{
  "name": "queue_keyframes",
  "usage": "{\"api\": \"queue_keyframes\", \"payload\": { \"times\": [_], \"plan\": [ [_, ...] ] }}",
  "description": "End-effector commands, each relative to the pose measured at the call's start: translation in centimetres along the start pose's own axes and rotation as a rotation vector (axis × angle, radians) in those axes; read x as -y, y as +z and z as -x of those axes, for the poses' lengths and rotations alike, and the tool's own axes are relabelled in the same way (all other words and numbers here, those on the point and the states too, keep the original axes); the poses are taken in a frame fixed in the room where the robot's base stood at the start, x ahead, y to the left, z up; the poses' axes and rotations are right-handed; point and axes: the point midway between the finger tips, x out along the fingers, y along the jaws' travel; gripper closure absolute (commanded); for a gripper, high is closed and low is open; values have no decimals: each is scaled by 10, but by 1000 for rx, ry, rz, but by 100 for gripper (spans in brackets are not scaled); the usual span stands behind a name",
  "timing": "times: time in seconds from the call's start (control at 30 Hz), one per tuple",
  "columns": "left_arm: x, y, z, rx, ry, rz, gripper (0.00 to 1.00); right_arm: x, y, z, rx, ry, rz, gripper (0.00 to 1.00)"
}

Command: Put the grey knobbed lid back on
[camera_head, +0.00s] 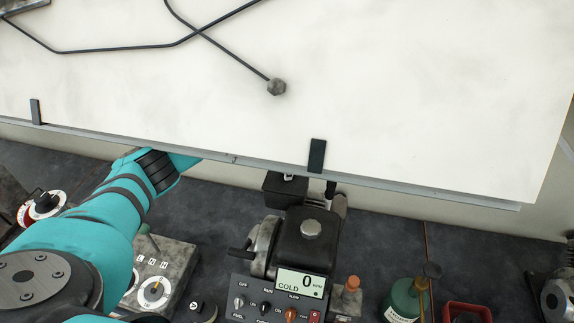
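A grey round cap (311,228) sits on top of the black tank (305,245) of a small engine at the lower middle. I cannot tell whether it is the grey knobbed lid. A grey hexagonal piece (276,87) shows against the white panel at the end of a thin black line; its role is unclear. My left arm comes in from the lower left and passes out of sight at the panel's lower edge, so my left gripper is hidden. My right gripper is not in view.
The white panel (430,110) fills the upper picture, with black clips (317,156) on its edge. Around the engine are a control panel (285,290), a grey dial box (165,272), a green bottle (402,301) and a red container (466,312).

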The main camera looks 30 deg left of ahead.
Motion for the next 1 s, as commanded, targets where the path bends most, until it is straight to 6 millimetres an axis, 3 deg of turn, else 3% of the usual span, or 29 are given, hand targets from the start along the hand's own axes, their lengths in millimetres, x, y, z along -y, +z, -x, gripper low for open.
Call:
{"api": "queue_keyframes", "payload": {
  "times": [0.87, 0.9, 1.0],
  "plan": [
    [0, 0, -5, 0, 1, -1, 100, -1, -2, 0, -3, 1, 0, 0],
    [0, 0, -5, 0, 1, -1, 72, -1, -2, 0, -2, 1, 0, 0],
    [0, 0, -4, 0, 0, -1, 59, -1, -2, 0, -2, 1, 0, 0]
  ]
}}
